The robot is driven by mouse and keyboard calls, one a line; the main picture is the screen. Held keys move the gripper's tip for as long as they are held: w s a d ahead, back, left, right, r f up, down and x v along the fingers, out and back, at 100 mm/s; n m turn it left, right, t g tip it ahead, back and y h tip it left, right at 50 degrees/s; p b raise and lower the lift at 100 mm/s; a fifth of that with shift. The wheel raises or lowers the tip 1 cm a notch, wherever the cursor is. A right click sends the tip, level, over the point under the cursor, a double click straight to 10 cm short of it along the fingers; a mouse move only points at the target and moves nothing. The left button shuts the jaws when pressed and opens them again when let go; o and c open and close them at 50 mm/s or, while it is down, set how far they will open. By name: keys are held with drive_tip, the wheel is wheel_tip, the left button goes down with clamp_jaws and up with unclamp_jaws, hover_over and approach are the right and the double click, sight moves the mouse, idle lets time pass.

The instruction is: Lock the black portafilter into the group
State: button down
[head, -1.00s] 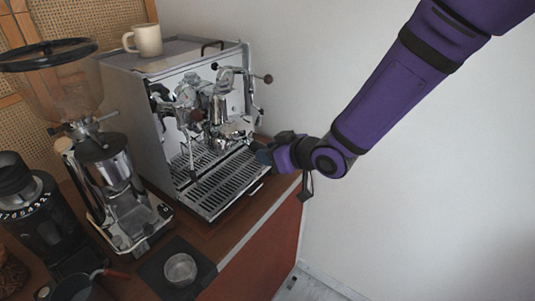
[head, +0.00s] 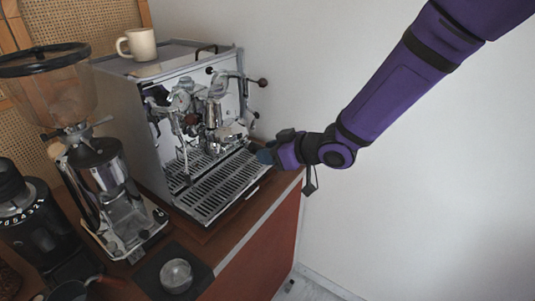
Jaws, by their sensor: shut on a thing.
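The espresso machine (head: 157,119) stands on the cart with its chrome group (head: 211,114) on the front face. My gripper (head: 264,155) is at the machine's right front, just beyond the drip tray's right edge and lower than the group. It is shut on the black portafilter, whose handle is mostly hidden by the fingers. Small metal and dark parts show between the gripper and the group, but I cannot tell which belong to the portafilter. I cannot tell whether its basket touches the group.
The drip tray (head: 218,190) lies below the group. A cream mug (head: 137,44) stands on the machine. A grinder (head: 105,175) is to the left, with a black grinder (head: 40,222) beyond it. A metal cup (head: 176,275) sits on a dark mat (head: 202,268) in front.

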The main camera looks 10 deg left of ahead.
drive_tip(key=c, duration=0.7)
unclamp_jaws()
drive_tip(key=v, duration=1.1)
